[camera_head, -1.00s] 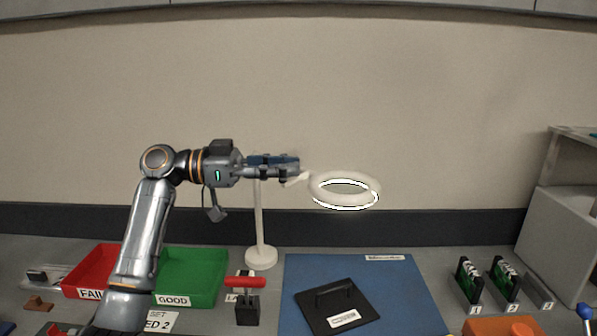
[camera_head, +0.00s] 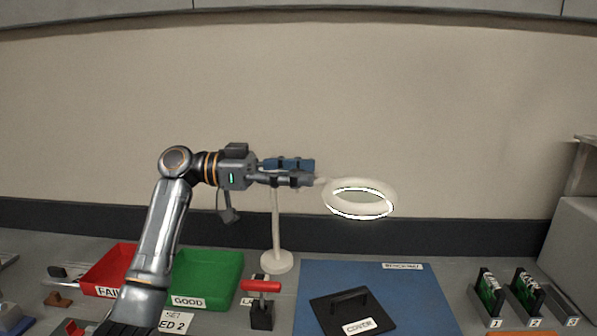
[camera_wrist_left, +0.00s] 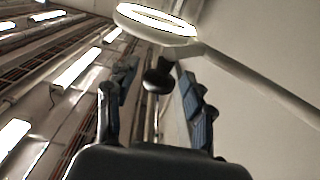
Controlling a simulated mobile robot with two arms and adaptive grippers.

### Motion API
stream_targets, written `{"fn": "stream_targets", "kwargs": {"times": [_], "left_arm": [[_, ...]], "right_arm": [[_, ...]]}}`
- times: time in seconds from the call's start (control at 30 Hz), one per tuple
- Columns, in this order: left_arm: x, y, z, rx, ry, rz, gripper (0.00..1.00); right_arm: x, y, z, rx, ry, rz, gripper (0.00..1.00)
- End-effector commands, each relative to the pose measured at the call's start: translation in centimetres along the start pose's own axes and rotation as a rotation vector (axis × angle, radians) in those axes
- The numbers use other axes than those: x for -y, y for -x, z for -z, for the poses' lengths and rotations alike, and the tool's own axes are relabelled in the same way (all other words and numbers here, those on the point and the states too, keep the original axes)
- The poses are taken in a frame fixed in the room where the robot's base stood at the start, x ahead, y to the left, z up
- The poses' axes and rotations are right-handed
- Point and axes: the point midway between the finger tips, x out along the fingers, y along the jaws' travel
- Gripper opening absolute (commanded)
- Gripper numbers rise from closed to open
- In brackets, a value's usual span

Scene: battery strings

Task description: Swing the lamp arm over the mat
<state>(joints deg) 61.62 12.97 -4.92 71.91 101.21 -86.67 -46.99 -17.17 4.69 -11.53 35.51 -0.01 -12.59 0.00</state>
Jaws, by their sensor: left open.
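The white lamp stands on a round base (camera_head: 277,263) with a thin post, left of the blue mat (camera_head: 415,290). Its lit ring head (camera_head: 360,199) hangs at the right end of its arm, in front of the wall; I cannot tell exactly how far over the mat it reaches. My left gripper (camera_head: 314,173) is open at the lamp arm, just left of the ring, and partly hides the arm. In the left wrist view the ring (camera_wrist_left: 155,19) and white arm (camera_wrist_left: 265,83) pass beyond the fingertips; a dark knob (camera_wrist_left: 158,80) shows between the fingers (camera_wrist_left: 157,95). My right gripper is out of view.
A black cover (camera_head: 345,312) with a handle lies on the mat. Left are a red bin (camera_head: 108,268), a green bin (camera_head: 207,280) and a red T-handled tool (camera_head: 261,300). The mat's back part is clear.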

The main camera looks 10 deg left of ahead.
Motion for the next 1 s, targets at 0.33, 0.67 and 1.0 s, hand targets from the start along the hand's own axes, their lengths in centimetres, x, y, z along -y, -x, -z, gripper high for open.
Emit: {"fn": "stream_targets", "kwargs": {"times": [0.33,0.67,1.0], "left_arm": [[0.1,4.0,0.0,0.000,0.002,0.003,0.52],[0.1,10.4,0.0,-0.001,0.001,0.003,0.52],[0.1,12.1,0.0,0.000,0.000,0.000,0.52]], "right_arm": [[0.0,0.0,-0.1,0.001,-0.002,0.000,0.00],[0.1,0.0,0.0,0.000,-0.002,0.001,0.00],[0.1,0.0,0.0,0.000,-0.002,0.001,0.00]]}}
